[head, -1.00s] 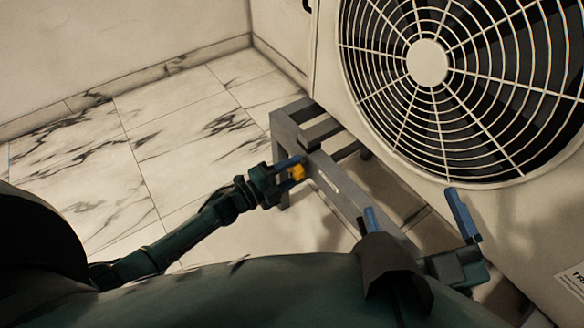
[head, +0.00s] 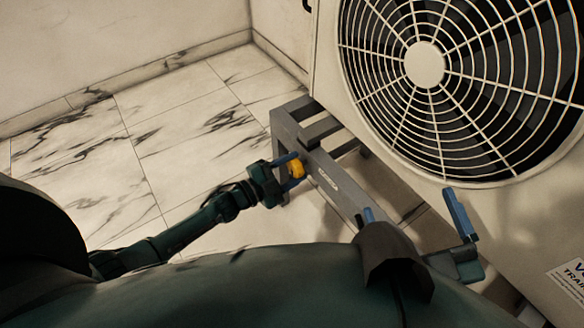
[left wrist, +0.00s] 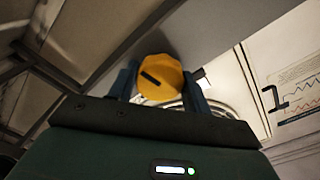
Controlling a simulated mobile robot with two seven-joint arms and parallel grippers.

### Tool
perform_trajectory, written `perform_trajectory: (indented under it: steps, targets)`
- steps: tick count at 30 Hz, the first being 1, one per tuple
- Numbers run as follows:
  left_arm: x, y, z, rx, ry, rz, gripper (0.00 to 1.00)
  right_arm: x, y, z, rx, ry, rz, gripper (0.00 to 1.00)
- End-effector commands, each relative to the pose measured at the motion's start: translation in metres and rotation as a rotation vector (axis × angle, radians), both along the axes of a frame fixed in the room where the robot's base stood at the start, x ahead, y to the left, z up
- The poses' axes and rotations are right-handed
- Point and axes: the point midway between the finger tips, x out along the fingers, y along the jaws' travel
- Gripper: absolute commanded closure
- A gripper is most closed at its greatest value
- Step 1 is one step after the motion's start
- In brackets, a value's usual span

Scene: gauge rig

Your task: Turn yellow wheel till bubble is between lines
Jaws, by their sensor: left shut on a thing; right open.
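The yellow wheel (head: 296,168) sits on the front rail of a grey metal frame (head: 345,197). My left gripper (head: 291,168) is shut on it. In the left wrist view the wheel (left wrist: 160,78) shows a dark slanted mark on its face, with a blue finger (left wrist: 124,80) on each side. A small pale strip, perhaps the bubble level (head: 328,182), lies on the rail to the right of the wheel. It is too small to make out a bubble or lines. My right gripper (head: 415,215) is open and empty in front of the frame.
A large white fan unit (head: 480,190) stands on the frame and fills the right side. A white label (head: 572,278) is at its lower right. Marble floor tiles (head: 190,130) lie clear to the left, up to the wall.

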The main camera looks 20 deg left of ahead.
Motion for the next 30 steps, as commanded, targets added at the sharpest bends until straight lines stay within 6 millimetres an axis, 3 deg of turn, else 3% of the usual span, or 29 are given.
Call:
perform_trajectory:
  steps: [7, 8, 15, 24, 30]
  targets:
    - [0.0, 0.001, 0.0, 0.001, -0.001, 0.0, 0.74, 0.0, 0.0, 0.0, 0.0, 0.0, -0.001, 0.0]
    - [0.0, 0.001, 0.0, 0.001, -0.001, 0.0, 0.5, 0.0, 0.0, 0.0, 0.0, 0.0, -0.001, 0.0]
    - [0.0, 0.0, 0.0, 0.002, -0.001, 0.0, 0.3, 0.0, 0.0, 0.0, 0.0, 0.0, -0.001, 0.0]
    - [-0.002, 0.002, 0.0, 0.002, 0.0, 0.0, 0.3, 0.001, 0.0, 0.002, 0.0, -0.005, -0.001, 0.0]
    - [-0.025, 0.021, 0.001, 0.003, 0.003, 0.001, 0.3, 0.001, 0.0, 0.011, -0.019, -0.017, -0.002, 0.0]
